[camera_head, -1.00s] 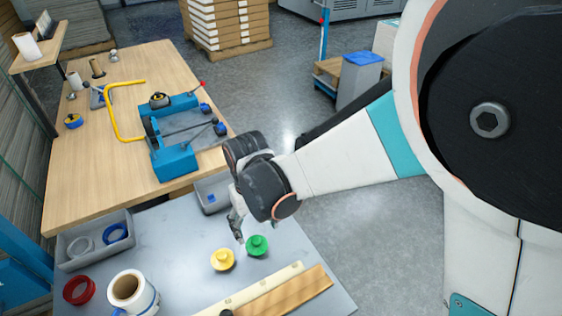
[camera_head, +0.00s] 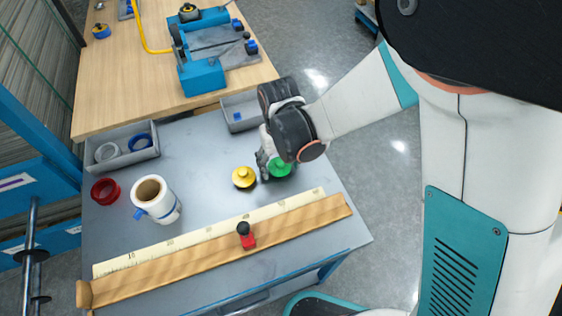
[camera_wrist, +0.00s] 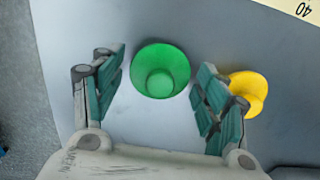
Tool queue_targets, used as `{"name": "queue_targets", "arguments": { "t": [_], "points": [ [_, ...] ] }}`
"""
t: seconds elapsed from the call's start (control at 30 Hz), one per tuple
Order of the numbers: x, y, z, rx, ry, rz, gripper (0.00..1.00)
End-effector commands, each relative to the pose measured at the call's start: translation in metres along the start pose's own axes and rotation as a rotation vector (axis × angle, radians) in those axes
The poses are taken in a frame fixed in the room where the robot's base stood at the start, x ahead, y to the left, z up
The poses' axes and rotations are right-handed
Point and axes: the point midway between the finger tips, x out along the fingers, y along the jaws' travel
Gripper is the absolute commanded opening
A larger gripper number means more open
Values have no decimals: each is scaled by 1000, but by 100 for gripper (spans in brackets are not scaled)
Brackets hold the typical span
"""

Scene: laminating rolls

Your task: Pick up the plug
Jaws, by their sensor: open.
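Two flanged round plugs stand on the grey table: a green plug (camera_head: 281,168) and, to its left, a yellow plug (camera_head: 244,178). My gripper (camera_wrist: 163,62) is open and empty. In the wrist view the green plug (camera_wrist: 158,70) shows between the two fingertips, with its round top facing the camera; I cannot tell whether the fingers touch it. The yellow plug (camera_wrist: 252,90) is just outside the right finger, which partly covers it. In the head view my wrist and fingers hide part of the green plug.
A long ruler (camera_head: 210,228) and a wooden strip (camera_head: 190,262) with a red-and-black tool (camera_head: 246,236) lie at the front. A white roll (camera_head: 157,200), red ring (camera_head: 105,191) and grey bins (camera_head: 128,160) are at left. A wooden table (camera_head: 110,75) stands behind.

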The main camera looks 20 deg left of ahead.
Motion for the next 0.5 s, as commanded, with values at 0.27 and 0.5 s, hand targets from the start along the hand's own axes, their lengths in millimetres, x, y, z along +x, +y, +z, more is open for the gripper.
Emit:
{"name": "queue_targets", "arguments": {
  "t": [0.27, 0.5],
  "points": [
    [-1, 0, 0, 0, 0, 0, 34],
    [-1, 0, 0, 0, 0, 0, 34]
  ]
}}
